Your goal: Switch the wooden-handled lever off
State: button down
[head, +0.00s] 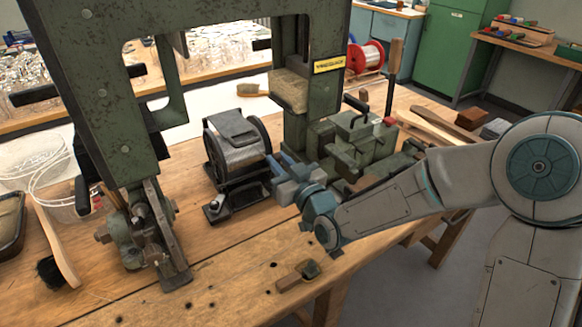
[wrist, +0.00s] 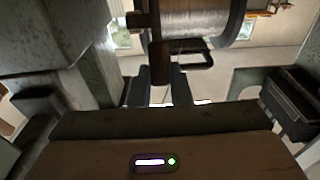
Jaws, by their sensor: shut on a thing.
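My gripper (head: 274,171) is at the right side of the dark drum machine (head: 236,135) on the bench. A dark metal loop (wrist: 193,48) sits just right of the handle, in front of a wire-wound drum (wrist: 195,20). In the head view the held handle is hidden by my gripper. The lever's on or off position cannot be told.
A green press frame (head: 100,90) stands at the left and a green clamp block (head: 355,135) behind my gripper. Another upright wooden handle (head: 394,62) rises behind that block. The front middle is mostly clear.

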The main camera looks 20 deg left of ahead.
jog(key=shift+d, duration=0.1)
dwell(0.3)
jog(key=c, duration=1.3)
grip_release()
jog(key=shift+s+d, duration=0.1)
jog(key=b+v, duration=1.1)
jog(key=v, duration=0.2)
jog(key=shift+d+f, duration=0.15)
jog(key=shift+s, duration=0.1)
